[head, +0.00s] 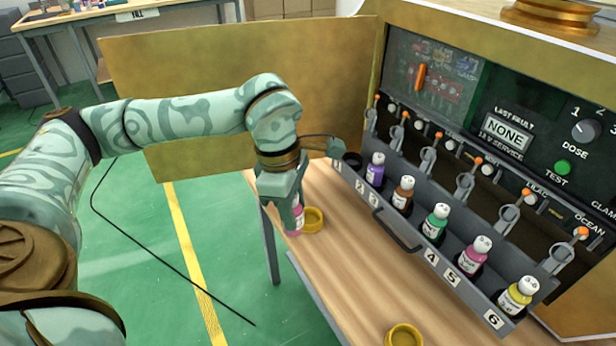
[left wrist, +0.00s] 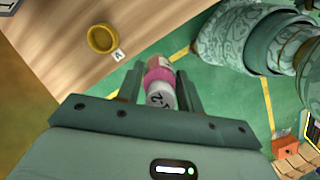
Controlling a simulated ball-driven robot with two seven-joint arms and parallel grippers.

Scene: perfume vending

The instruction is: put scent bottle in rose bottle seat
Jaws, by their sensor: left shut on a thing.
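My left gripper (head: 288,215) is shut on a pink scent bottle (head: 295,221), beside the table's left edge. In the left wrist view the bottle (left wrist: 160,82) sits between the two fingers, its white end toward the camera. The grey rack (head: 410,225) holds purple (head: 375,172), brown (head: 403,195), green (head: 435,224), pink (head: 474,257) and yellow (head: 516,297) bottles. The seat at number 1 (head: 352,160) looks dark and empty. I cannot read which seat is labelled rose. My right gripper is not in view.
A yellow ring (head: 314,219) lies on the wooden table close to the held bottle; another (head: 404,336) lies at the front. A brass door panel (head: 230,85) stands open behind my left arm. Clamps with orange tips (head: 465,182) line the machine above the rack.

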